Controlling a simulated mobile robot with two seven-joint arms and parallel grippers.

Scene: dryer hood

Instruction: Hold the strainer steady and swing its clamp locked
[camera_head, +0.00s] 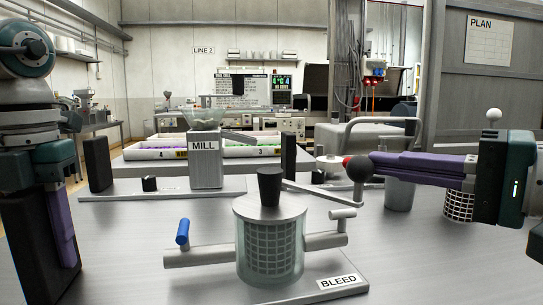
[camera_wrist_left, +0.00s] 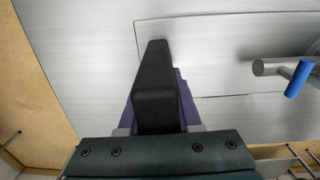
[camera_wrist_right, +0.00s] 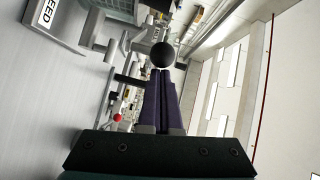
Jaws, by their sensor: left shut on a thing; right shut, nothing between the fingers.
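The strainer (camera_head: 270,245) stands upright, a clear mesh-lined cylinder with a grey lid and black tapered knob (camera_head: 270,187). Pipe stubs leave both sides, the left with a blue handle (camera_head: 183,232); that handle shows in the left wrist view (camera_wrist_left: 298,80). A flat grey bar (camera_head: 322,193), apparently the clamp, reaches right from behind the lid. A dark ball (camera_head: 360,169) is by its outer end. My right gripper (camera_head: 374,165) is shut and empty, tips at the ball; contact is unclear. My left gripper (camera_head: 65,262) is shut on a black block (camera_wrist_left: 155,95), left of the strainer and apart from it.
The BLEED plate (camera_head: 338,282) lies under the strainer. The MILL (camera_head: 205,160) stands behind left on a bar-like base. A grey cup (camera_head: 398,194) and a mesh basket (camera_head: 459,206) are at the right. A red ball (camera_head: 347,162) is beside the dark one. The front left table is clear.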

